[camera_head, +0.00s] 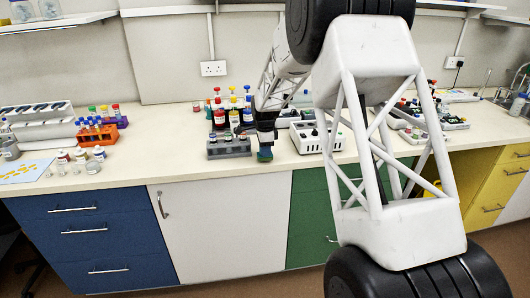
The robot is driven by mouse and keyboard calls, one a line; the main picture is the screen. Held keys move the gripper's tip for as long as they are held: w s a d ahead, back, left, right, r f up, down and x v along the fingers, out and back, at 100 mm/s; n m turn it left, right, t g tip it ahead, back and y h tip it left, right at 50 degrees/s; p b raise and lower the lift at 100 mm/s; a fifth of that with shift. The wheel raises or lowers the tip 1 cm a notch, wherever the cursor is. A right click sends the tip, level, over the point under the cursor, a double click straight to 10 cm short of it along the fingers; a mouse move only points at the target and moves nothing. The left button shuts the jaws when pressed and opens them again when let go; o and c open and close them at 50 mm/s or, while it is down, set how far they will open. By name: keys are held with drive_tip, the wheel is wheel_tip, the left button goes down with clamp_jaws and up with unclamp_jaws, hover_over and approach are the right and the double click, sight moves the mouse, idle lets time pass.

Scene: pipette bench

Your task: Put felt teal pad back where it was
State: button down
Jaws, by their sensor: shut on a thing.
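My gripper (264,143) points down near the front edge of the bench, in the middle of the view. It is shut on a small teal-green thing (265,155), which looks like the felt teal pad. The pad hangs just under the fingers at the bench's front edge. The picture is too small to tell whether it touches the bench top. My arm hides part of the bench to the right.
A grey rack (229,148) with vials stands just left of my gripper, with several coloured bottles (220,118) behind it. A white device (314,137) stands to the right. An orange rack (98,133) is at left. Bare bench (165,150) lies between.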

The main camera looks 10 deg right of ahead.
drive_tip(key=shift+f, duration=0.5)
drive_tip(key=shift+f, duration=0.15)
drive_tip(key=c, duration=1)
unclamp_jaws()
drive_tip(key=shift+r, duration=6.15)
